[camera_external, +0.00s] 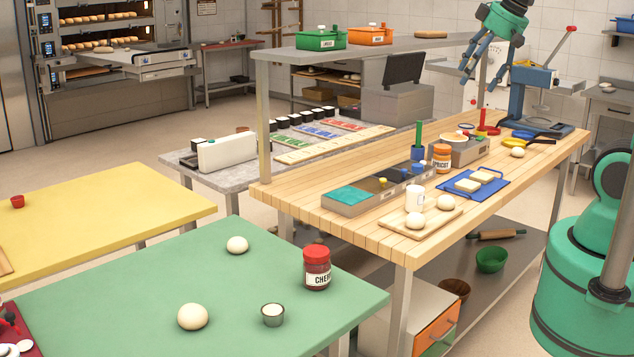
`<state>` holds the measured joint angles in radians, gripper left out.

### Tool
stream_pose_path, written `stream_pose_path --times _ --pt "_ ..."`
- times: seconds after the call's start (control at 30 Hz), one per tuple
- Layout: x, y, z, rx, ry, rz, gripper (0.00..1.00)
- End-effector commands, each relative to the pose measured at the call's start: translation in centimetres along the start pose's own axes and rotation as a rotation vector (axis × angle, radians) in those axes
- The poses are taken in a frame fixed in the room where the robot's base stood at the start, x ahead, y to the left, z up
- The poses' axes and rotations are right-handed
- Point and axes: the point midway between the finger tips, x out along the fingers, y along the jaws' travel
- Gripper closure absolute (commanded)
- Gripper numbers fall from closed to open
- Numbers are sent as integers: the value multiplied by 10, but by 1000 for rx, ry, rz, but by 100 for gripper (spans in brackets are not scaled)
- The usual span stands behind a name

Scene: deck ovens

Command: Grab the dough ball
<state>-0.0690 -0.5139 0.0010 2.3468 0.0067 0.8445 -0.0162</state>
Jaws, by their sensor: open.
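Several pale round dough balls are in view. One dough ball (517,152) lies on the wooden worktable near its far right end. Two more, a dough ball (415,221) and another dough ball (446,202), sit on a small wooden board (399,236) at the near end. The green table holds a dough ball (237,245) and a larger-looking dough ball (192,317). My gripper (477,80) is at the upper right, open and empty, with its fingers pointing down. It appears above the far part of the worktable, apart from every dough ball.
A white mug (415,198), an apricot jar (441,158), a blue tray (474,185) and a topping rail (350,206) crowd the wooden worktable (400,254). A raised grey shelf (375,50) and a blue press (530,90) stand near my gripper. A cherry jar (317,269) stands on the green table (130,275).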

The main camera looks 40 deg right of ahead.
Motion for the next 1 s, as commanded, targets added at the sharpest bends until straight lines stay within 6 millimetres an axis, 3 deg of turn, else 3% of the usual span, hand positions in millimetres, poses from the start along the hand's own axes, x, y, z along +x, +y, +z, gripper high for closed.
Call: stream_pose_path --times 0.2,0.57,1.0 --pt "20 -17 -54 -40 -19 -19 27" --pt "68 -53 -132 -103 -44 -48 27" --pt "151 -111 -211 -181 -73 -82 27"
